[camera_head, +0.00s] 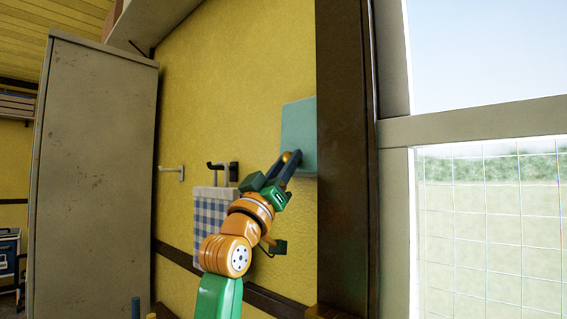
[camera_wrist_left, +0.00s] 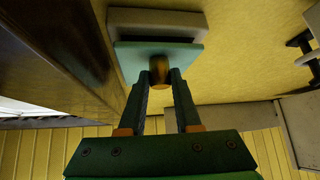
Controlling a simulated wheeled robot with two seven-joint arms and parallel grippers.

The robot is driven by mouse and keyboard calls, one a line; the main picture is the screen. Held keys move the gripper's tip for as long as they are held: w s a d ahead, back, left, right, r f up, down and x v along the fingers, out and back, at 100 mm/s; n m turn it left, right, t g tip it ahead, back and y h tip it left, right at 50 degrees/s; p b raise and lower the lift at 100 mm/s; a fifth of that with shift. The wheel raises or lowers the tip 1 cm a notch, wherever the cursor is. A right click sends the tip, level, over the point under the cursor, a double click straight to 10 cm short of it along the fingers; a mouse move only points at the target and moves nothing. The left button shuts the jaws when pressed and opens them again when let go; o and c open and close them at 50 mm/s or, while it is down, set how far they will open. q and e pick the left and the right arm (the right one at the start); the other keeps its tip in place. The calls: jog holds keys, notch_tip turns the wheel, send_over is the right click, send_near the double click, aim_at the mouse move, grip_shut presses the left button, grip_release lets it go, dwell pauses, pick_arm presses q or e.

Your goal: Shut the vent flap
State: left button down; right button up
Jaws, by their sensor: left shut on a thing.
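The vent flap (camera_head: 298,128) is a flat teal panel on the yellow wall, just left of the dark wooden post. In the left wrist view the flap (camera_wrist_left: 192,56) lies in front of a pale vent frame (camera_wrist_left: 160,20), with a dark gap between them along one edge. A round brownish knob (camera_wrist_left: 159,70) sticks out from the flap. My left gripper (camera_head: 289,160) is at the lower part of the flap. In the wrist view its two fingers (camera_wrist_left: 159,84) are shut on the knob, one on each side. My right gripper is not in view.
A dark wooden post (camera_head: 345,160) and a window (camera_head: 490,210) are on the right. A blue checked towel (camera_head: 211,215) hangs from wall hooks left of my arm. A tall scuffed cabinet (camera_head: 95,180) stands at the left.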

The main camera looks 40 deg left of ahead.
pick_arm(q)
jog(key=shift+w+f, duration=0.1)
jog(key=shift+w, duration=0.1)
jog(key=c, duration=1.1)
grip_release()
jog(key=o, duration=0.4)
jog(key=shift+w, duration=0.15)
jog(key=shift+o, duration=0.5)
jog(key=shift+w+d+f, duration=0.1)
jog(key=shift+w+f, duration=0.1)
jog(key=shift+w, duration=0.3)
jog(key=b+v, duration=0.5)
jog(key=v, duration=0.2)
jog(key=shift+s, duration=0.15)
